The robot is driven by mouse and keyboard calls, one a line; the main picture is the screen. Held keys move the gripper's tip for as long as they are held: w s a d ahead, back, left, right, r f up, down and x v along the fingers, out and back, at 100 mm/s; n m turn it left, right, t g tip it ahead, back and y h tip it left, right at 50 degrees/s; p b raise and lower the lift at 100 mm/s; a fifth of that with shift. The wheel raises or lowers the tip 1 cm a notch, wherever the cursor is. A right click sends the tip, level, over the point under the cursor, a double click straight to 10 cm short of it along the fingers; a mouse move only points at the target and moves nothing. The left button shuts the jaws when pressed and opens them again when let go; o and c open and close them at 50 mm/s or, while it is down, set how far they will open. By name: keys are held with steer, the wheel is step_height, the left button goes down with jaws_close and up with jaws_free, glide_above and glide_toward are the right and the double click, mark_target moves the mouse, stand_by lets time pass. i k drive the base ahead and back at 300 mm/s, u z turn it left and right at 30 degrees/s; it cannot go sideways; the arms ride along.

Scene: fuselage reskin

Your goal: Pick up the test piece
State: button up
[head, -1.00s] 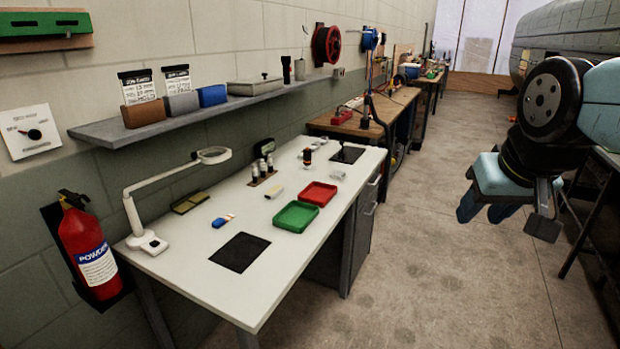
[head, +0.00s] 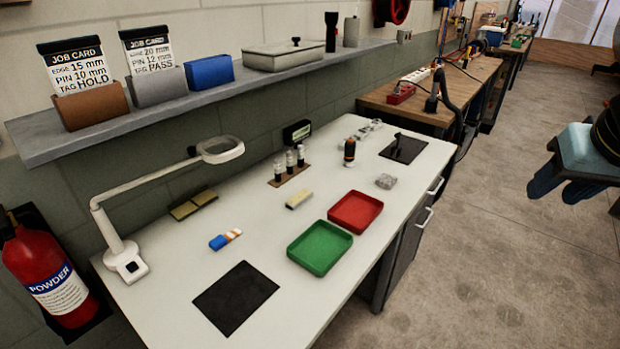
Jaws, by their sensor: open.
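No object is plainly marked as the test piece. A small grey metallic piece (head: 385,181) lies on the white bench (head: 190,290), right of the dark cylinder (head: 349,152), and may be it. A thin dark item (head: 399,139) stands on the far black mat (head: 408,150); I cannot tell what it is. My gripper (head: 562,193) hangs over the floor at the right edge, clear of the bench, partly cut off by the frame. It is open with nothing seen between its fingers.
Green (head: 320,249) and red (head: 356,211) trays sit along the bench's front. A near black mat (head: 235,299), lamp (head: 120,255) and small bottles (head: 289,160) share the bench. A shelf (head: 160,104) with job cards reading HOLD and PASS overhangs the back. Floor between bench and gripper is clear.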

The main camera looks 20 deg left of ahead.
mark_target(297, 200)
steer(key=u, duration=0.2)
steer(key=i, duration=0.9)
steer(key=u, duration=0.4)
